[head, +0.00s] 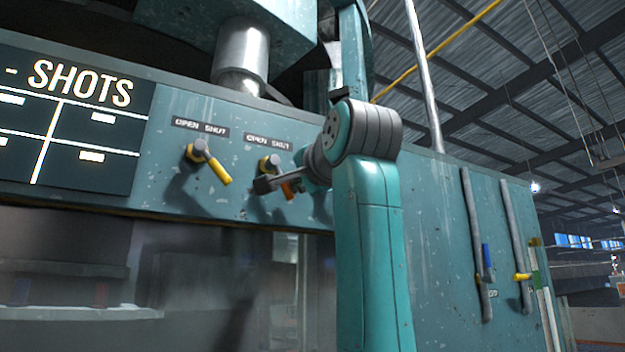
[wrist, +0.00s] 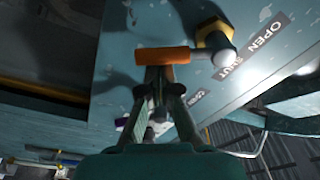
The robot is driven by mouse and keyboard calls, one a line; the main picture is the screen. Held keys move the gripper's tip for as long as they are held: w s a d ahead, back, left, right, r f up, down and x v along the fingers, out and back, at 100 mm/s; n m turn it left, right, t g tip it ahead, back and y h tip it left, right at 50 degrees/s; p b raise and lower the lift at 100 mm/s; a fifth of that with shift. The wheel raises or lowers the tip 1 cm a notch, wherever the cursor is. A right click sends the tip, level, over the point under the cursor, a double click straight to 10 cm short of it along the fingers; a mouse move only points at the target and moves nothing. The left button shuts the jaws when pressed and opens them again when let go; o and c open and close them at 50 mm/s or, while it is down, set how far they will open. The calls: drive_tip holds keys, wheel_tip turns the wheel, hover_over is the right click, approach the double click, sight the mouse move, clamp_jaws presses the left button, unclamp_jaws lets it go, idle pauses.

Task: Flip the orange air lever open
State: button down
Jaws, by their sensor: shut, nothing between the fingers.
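The orange air lever (head: 287,190) is on the teal panel, below the right-hand OPEN/SHUT label (head: 268,142). In the head view it points down and slightly right from its brass valve (head: 269,163), toward the SHUT side, and is partly hidden by my gripper (head: 266,184). In the wrist view the orange handle (wrist: 162,55) lies across the tips of my gripper (wrist: 162,73), with its grey pivot and brass nut (wrist: 213,33) to the right. My gripper is shut and empty, close to the handle. I cannot tell whether they touch.
A yellow lever (head: 218,172) on a like valve sits to the left under its own OPEN/SHUT label. A dark SHOTS board (head: 75,110) is further left. Two grey pipes with blue (head: 487,258) and yellow (head: 522,277) handles are on the panel at the right.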

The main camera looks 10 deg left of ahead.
drive_tip(key=m, duration=0.1)
drive_tip(key=a+f+m, duration=0.1)
drive_tip(key=m, duration=0.1)
drive_tip(key=s+m, duration=0.1)
drive_tip(key=shift+s+a+f+m+h, duration=0.1)
drive_tip(key=shift+a+f+m+h, duration=0.2)
drive_tip(key=shift+a+m, duration=0.1)
drive_tip(key=m, duration=0.2)
drive_tip(key=s+a+m, duration=0.1)
drive_tip(key=shift+a+f+m+g, duration=0.15)
drive_tip(key=shift+a+m+g, duration=0.05)
drive_tip(key=shift+m+g, duration=0.2)
drive_tip(key=m, duration=0.1)
drive_tip(key=s+a+m, duration=0.1)
drive_tip(key=m, duration=0.1)
drive_tip(key=shift+a+g, duration=0.2)
drive_tip(key=shift+g, duration=0.1)
drive_tip(key=shift+s+a+r, duration=0.3)
drive_tip(key=shift+s+a, duration=0.15)
drive_tip(key=shift+a, duration=0.1)
drive_tip(key=shift+s+a+r, duration=0.1)
drive_tip(key=shift+a, duration=0.05)
